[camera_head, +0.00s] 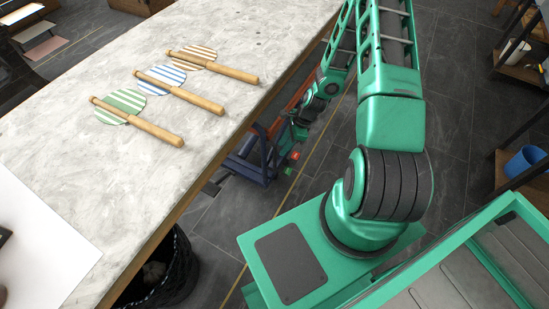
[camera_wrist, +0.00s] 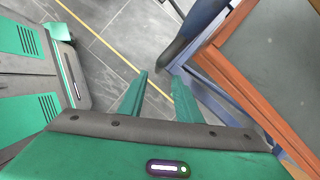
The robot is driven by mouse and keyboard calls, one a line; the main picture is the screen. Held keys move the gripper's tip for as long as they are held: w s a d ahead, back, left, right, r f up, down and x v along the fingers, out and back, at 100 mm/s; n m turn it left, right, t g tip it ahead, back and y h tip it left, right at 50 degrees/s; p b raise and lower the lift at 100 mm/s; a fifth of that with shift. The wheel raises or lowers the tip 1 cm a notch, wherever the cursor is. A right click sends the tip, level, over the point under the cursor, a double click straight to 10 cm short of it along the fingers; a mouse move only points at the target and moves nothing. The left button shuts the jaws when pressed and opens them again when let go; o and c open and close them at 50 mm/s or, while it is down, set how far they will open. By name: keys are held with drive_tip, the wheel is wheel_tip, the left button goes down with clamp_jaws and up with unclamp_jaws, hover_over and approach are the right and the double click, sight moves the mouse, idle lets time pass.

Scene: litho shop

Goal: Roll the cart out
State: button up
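The cart has a blue frame (camera_head: 250,163) and stands low beside and partly under the stone-topped table in the head view. In the wrist view its dark top with an orange-brown rim (camera_wrist: 232,82) fills the right side, with blue frame bars (camera_wrist: 218,97) below it. A dark, rounded bar (camera_wrist: 183,38) on a blue post lies just beyond my fingertips. My gripper (camera_wrist: 158,88) is open, with a clear gap between its two green fingers and floor showing through. In the head view my gripper (camera_head: 299,131) is small beside the cart, and contact cannot be told.
The long stone-topped table (camera_head: 75,85) holds several paddles with striped round heads (camera_head: 160,80) and a white sheet (camera_head: 40,245). A black basket (camera_head: 165,272) stands under its near edge. A shelf with a blue bucket (camera_head: 525,160) is at right. Grey tiled floor (camera_head: 455,95) lies open between.

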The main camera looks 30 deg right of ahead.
sight(275, 157)
drive_tip(key=x, duration=0.9)
drive_tip(key=shift+f, duration=0.1)
clamp_jaws()
